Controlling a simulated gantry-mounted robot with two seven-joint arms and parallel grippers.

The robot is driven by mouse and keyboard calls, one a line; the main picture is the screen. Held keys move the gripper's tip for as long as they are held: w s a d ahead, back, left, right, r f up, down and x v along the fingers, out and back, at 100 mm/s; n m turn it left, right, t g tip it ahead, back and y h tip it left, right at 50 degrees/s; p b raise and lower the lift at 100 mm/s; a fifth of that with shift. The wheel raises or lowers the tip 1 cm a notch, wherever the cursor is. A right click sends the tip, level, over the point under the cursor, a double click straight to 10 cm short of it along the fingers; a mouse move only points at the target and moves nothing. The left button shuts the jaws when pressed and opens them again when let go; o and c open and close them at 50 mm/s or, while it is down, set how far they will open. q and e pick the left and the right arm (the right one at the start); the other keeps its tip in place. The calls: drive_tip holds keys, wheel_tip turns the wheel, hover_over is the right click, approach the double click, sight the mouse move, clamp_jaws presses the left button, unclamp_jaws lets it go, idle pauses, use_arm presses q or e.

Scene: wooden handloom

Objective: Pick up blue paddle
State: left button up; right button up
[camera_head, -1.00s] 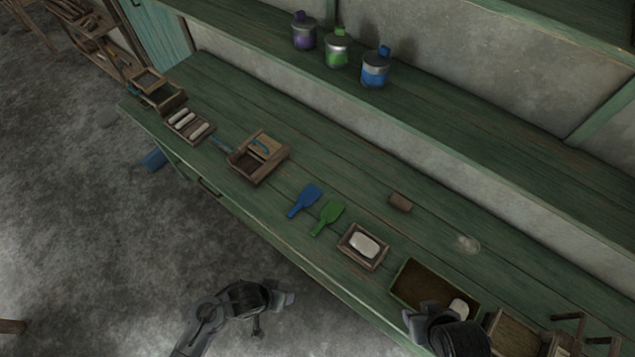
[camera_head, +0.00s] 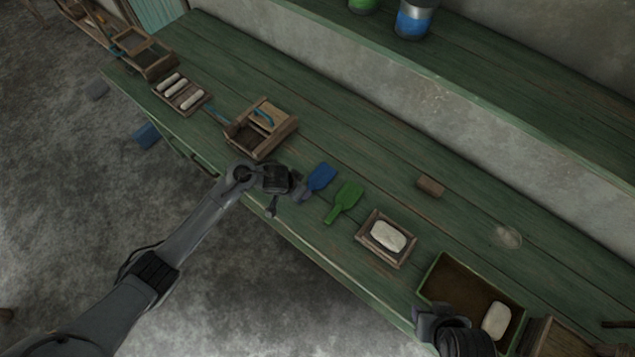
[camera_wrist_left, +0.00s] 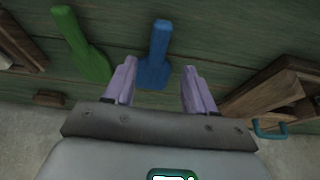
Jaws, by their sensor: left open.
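The blue paddle (camera_head: 321,177) lies flat on the green bench, left of the green paddle (camera_head: 345,200). My left gripper (camera_head: 302,188) is at the blue paddle's handle end, hiding the handle in the head view. In the left wrist view, the blue paddle (camera_wrist_left: 155,58) shows between and beyond the two open fingers of my left gripper (camera_wrist_left: 158,90), with nothing gripped. The green paddle (camera_wrist_left: 88,58) is left of the fingers there. My right gripper (camera_head: 425,322) is by the front edge of the bench at lower right; its jaws cannot be made out.
A wooden box with a blue handle (camera_head: 263,129) stands left of the paddles. A small tray (camera_head: 365,249) holding a white block (camera_head: 388,236) is on the right, with a larger tray (camera_head: 436,269) beyond it. A small brown block (camera_head: 431,186) lies behind.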

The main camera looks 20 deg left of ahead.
sight(314, 184)
use_arm(q)
drive_tip(key=shift+x, duration=0.85)
drive_tip(key=b+x, duration=0.1)
drive_tip(key=x, duration=0.2)
drive_tip(key=shift+w+d+b, duration=0.15)
drive_tip(key=shift+d+b, duration=0.15)
drive_tip(key=shift+b, duration=0.1)
drive_tip(key=shift+w+f, duration=0.25)
drive_tip(key=shift+f, duration=0.3)
drive_tip(key=shift+f, duration=0.1)
clamp_jaws()
